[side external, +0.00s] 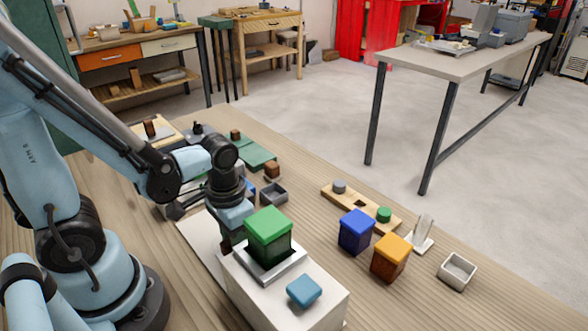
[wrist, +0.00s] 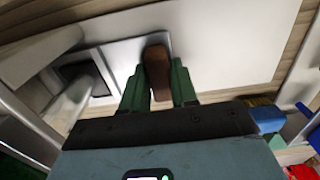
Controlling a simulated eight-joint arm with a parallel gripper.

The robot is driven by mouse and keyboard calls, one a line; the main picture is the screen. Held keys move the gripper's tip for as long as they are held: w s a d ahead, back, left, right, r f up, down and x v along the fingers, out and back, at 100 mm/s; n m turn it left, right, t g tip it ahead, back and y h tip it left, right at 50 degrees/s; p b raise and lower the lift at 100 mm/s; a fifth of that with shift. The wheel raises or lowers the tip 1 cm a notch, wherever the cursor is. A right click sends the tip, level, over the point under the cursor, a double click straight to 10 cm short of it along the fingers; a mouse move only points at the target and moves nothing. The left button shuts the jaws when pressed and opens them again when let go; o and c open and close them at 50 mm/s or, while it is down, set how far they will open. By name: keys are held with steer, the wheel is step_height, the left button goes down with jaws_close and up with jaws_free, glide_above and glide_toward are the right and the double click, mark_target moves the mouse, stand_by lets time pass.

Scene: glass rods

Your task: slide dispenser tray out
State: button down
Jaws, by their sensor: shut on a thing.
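The dispenser is a white box (side external: 285,305) at the front of the wooden bench, with a green hopper (side external: 268,232) in a grey collar and a blue block (side external: 304,290) on top. My gripper (side external: 228,247) is low at the box's left end in the side view, where the arm and box hide most of the tray. In the wrist view, its green fingers (wrist: 158,84) are shut on a brown handle (wrist: 157,66). The handle joins a light grey tray-like piece (wrist: 122,56), with a framed dark recess to its left. How far the tray is out I cannot tell.
A blue box (side external: 355,231) and an orange box (side external: 391,257) stand right of the dispenser. Behind are a wooden holder (side external: 350,207) and a small grey tray (side external: 273,194). A white panel (side external: 200,243) lies beside the dispenser at my gripper. Another small tray (side external: 457,271) sits far right.

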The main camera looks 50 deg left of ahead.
mark_target(206, 216)
steer(key=a, duration=1.2)
steer(key=shift+w+a, duration=0.1)
steer(key=shift+a, duration=0.3)
steer(key=c, duration=1)
jaws_free()
steer(key=shift+o, duration=0.2)
step_height(206, 216, up, 12)
steer(key=w+d+t, duration=0.6)
steer(key=d+t, duration=0.1)
steer(key=d, duration=0.5)
steer(key=shift+w+r, duration=0.15)
steer(key=shift+r, duration=0.15)
